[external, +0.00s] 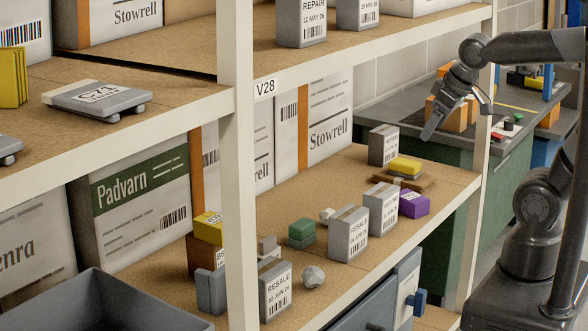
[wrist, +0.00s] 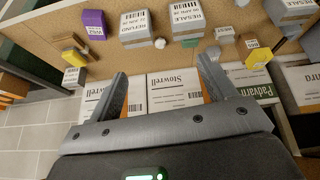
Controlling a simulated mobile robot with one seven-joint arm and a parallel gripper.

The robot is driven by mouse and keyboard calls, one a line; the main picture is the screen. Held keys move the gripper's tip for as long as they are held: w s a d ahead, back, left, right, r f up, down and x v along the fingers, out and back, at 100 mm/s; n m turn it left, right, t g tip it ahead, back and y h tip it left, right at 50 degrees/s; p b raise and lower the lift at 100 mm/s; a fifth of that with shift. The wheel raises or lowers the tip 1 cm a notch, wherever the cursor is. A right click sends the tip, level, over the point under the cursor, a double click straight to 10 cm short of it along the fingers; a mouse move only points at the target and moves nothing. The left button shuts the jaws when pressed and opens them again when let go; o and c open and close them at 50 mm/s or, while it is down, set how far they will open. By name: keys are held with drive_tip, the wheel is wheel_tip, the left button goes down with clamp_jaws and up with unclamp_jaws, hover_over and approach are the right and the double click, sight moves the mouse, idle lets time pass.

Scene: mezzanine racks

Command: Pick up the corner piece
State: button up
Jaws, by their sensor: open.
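A small grey stepped block (external: 268,245), the likeliest corner piece, sits on the middle shelf behind a RESALE box; I cannot be sure of its identity. It probably shows in the wrist view (wrist: 224,33) too, small and unclear. A grey angular piece (external: 211,290) stands further left, near the shelf's front, and could also fit the name. My gripper (external: 460,116) is open and empty, high at the right of the rack, apart from all the shelf objects. In the wrist view its fingers (wrist: 163,72) are spread, with the shelf goods beyond them.
RESALE boxes (external: 349,234), a green block (external: 301,234), a purple box (external: 413,204), a yellow block (external: 404,167) and pale faceted lumps (external: 313,277) crowd the shelf. A white upright (external: 238,170) and the upper shelf edge (external: 370,42) limit access. A grey bin (external: 95,300) is front left.

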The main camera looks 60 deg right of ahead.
drive_tip(key=w+a+n, duration=0.2)
drive_tip(key=w+a, duration=0.5)
drive_tip(key=a, duration=0.1)
drive_tip(key=m+g, duration=0.1)
drive_tip(key=m, duration=0.1)
approach(220, 271)
wheel_tip(220, 271, down, 2)
drive_tip(key=w+d, duration=0.1)
drive_tip(key=shift+y, duration=0.3)
drive_tip(key=x, duration=0.5)
drive_tip(key=shift+d, duration=0.15)
drive_tip(key=x, duration=0.3)
drive_tip(key=a+x, duration=0.1)
drive_tip(key=x, duration=0.1)
drive_tip(key=shift+f, duration=0.3)
